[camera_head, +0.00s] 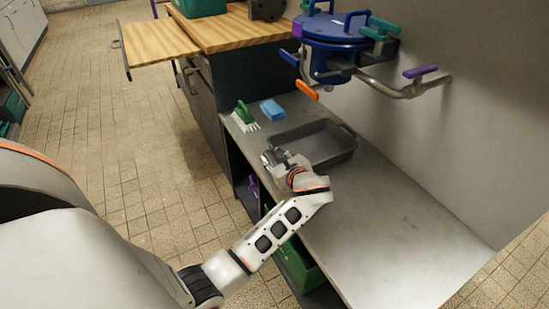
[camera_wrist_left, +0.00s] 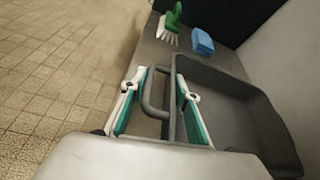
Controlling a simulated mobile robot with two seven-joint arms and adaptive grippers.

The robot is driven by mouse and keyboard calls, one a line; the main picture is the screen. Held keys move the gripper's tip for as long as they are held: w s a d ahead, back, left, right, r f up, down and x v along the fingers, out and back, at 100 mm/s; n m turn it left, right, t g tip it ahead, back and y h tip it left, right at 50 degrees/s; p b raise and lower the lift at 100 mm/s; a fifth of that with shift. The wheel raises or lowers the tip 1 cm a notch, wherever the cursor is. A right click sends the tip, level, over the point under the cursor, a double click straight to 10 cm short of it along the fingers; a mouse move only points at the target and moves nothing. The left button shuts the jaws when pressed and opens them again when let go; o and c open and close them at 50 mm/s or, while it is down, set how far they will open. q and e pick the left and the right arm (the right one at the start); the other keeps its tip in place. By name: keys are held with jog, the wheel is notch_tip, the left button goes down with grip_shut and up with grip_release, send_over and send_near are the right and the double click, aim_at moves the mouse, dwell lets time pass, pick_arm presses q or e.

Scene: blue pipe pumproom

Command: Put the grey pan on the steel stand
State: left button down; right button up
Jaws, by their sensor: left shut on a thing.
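The grey pan (camera_head: 318,139) is a rectangular tray with low walls, at the far part of the steel stand (camera_head: 395,235), a long grey metal surface along the wall. I cannot tell whether the pan touches the surface or hangs just above it. My left gripper (camera_head: 274,157) is at the pan's near left side. In the left wrist view, the pan (camera_wrist_left: 232,112) fills the right side, and its handle lies between the green-padded fingers of my left gripper (camera_wrist_left: 157,108), which is shut on it. My right gripper is out of view.
A green brush (camera_head: 244,115) and a blue sponge (camera_head: 272,110) lie beyond the pan. A blue vessel (camera_head: 335,35) with pipes and an orange lever overhangs the back. The near part of the steel surface is bare. A green crate (camera_head: 300,268) sits below.

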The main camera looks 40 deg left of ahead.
pick_arm(q)
jog(key=c, duration=1.5)
grip_release()
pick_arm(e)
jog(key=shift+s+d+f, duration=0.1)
pick_arm(q)
jog(key=shift+s+d+r, duration=0.1)
jog(key=shift+d+r, duration=0.15)
jog(key=shift+d, duration=0.1)
jog(key=p+v, duration=0.1)
jog(key=v, duration=0.2)
jog(key=shift+r, duration=0.2)
jog(key=p+v, duration=0.1)
jog(key=v, duration=0.6)
jog(key=shift+s+p, duration=0.1)
jog(key=shift+p, duration=0.25)
jog(key=shift+s+d, duration=0.25)
jog(key=shift+d, duration=0.25)
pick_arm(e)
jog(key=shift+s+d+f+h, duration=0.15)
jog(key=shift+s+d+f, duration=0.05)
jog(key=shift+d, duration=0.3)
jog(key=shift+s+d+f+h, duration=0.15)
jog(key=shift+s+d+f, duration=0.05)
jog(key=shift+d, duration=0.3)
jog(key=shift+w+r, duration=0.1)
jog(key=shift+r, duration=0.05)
